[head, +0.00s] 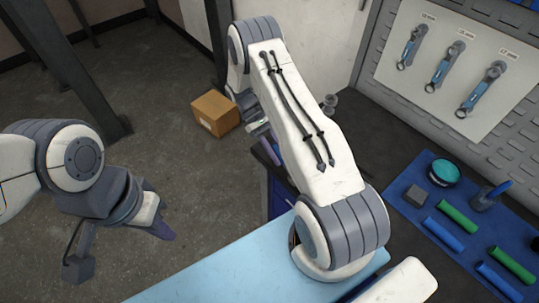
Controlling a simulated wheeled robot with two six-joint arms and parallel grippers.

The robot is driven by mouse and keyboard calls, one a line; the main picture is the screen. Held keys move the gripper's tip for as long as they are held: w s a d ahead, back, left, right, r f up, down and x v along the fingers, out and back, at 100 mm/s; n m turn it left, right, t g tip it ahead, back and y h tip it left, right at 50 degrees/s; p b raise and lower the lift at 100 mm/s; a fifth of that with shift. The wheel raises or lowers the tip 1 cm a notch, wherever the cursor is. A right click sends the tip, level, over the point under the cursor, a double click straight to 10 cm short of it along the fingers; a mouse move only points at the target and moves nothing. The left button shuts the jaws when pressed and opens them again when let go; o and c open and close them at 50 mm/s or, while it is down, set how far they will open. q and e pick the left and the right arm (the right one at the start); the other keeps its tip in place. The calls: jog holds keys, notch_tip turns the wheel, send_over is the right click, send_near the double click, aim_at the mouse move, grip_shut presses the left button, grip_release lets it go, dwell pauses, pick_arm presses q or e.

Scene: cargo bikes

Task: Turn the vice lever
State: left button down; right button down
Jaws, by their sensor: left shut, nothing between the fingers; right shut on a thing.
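My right arm reaches over the dark bench top (350,130) and bends down at its edge. My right gripper (270,148) is mostly hidden behind its own arm, with purple finger parts showing by the bench corner. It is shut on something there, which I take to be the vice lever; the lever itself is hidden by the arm. A small grey rounded piece (330,103) shows just right of the arm, perhaps part of the vice. My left gripper (164,231) is shut and empty, over the floor at the left, well apart from the bench.
A cardboard box (215,113) lies on the floor beyond the bench. A blue mat (407,207) on the bench holds green and blue cylinders and a teal tin (443,172). Wrenches hang on a panel (400,83). A light blue surface (215,283) is in front.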

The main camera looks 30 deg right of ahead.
jog(key=shift+d, duration=0.1)
jog(key=c, duration=0.7)
grip_release()
